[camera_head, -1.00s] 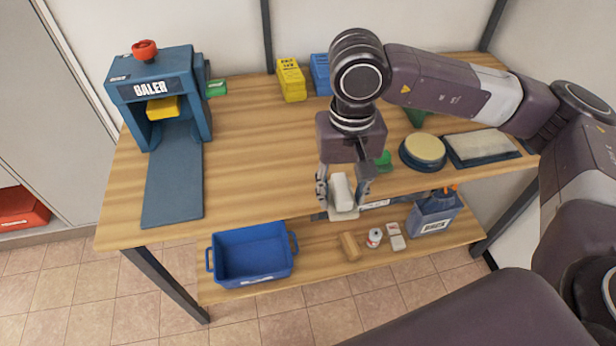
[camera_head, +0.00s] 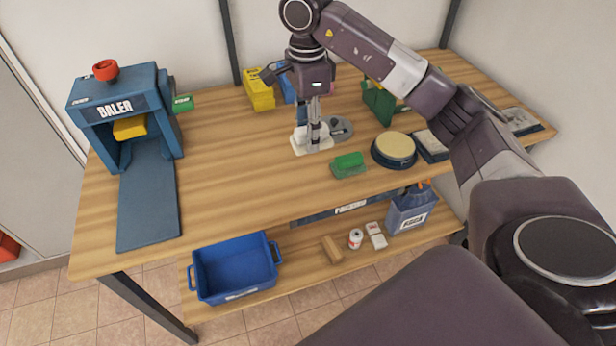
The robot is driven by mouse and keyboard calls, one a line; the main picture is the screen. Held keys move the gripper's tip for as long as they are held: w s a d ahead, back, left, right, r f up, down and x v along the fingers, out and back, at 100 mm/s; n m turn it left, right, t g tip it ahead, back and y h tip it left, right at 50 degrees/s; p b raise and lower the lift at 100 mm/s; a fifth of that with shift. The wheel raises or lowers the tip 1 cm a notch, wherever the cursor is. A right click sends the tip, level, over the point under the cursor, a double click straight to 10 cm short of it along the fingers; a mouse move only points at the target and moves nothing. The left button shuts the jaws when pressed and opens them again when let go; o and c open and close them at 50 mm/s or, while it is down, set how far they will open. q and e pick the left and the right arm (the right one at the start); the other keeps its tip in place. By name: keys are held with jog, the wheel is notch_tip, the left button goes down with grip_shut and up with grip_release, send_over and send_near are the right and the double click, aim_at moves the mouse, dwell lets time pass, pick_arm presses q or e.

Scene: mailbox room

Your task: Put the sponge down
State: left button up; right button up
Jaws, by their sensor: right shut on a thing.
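My right gripper (camera_head: 313,124) points straight down over the back middle of the wooden table (camera_head: 235,165). It is shut on a pale white block, apparently the sponge (camera_head: 300,147). The sponge is at or just above the tabletop; I cannot tell whether it touches. The fingers hide part of it. My left gripper is not in view.
A grey item (camera_head: 341,128) lies just right of the sponge. A green block (camera_head: 349,164) and a round beige-topped dish (camera_head: 395,149) are nearer the front right. The blue baler (camera_head: 122,110) is left; the table between is clear.

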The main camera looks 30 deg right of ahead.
jog(key=p, duration=0.1)
send_over(308, 186)
notch_tip(308, 186, down, 10)
jog(key=shift+w+r, duration=0.1)
jog(key=shift+r, duration=0.1)
notch_tip(308, 186, down, 4)
jog(key=shift+p, duration=0.5)
jog(key=shift+f, duration=0.25)
jog(key=shift+f+b, duration=0.2)
jog(key=shift+b, duration=0.1)
jog(key=o, duration=1.1)
jog(key=shift+r, duration=0.1)
